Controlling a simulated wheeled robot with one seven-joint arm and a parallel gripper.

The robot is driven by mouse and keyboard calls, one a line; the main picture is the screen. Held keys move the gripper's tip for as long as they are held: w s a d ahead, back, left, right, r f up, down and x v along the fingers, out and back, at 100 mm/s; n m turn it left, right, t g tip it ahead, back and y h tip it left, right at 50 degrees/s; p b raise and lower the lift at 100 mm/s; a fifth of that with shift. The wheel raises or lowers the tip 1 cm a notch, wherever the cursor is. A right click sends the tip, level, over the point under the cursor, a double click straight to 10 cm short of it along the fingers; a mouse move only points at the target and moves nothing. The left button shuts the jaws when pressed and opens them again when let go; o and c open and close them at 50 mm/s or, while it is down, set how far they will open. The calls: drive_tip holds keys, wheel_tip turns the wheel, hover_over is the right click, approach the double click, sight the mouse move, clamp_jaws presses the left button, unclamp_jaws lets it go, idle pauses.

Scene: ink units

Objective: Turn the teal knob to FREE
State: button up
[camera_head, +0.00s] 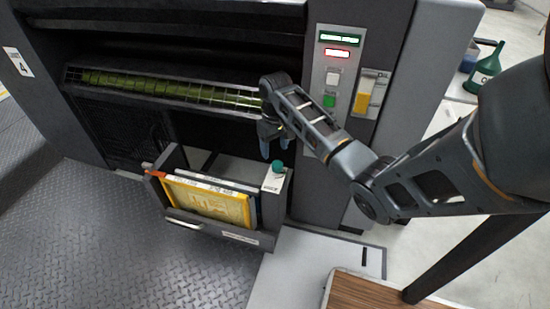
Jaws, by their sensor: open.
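The teal knob (278,166) sits on a light plate (272,182) at the right end of an open bin on the front of the dark machine. The markings on the plate are too small to read, so I cannot tell which way the knob points. My gripper (275,152) is open and points down. Its fingers are just above and slightly left of the knob in this picture. I cannot tell whether they touch it.
The bin (213,230) holds upright yellow and white folders or books. A control panel (334,75) with green, red and white parts is above right. A screened green roller (165,88) runs behind. A wooden surface (375,291) is at front right.

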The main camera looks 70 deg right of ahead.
sight(277, 164)
drive_tip(key=shift+s+d, duration=0.3)
wheel_tip(277, 164, down, 8)
drive_tip(key=shift+r+b, duration=0.25)
drive_tip(key=shift+b, duration=0.95)
drive_tip(key=shift+r, duration=0.1)
drive_tip(key=c, duration=1.1)
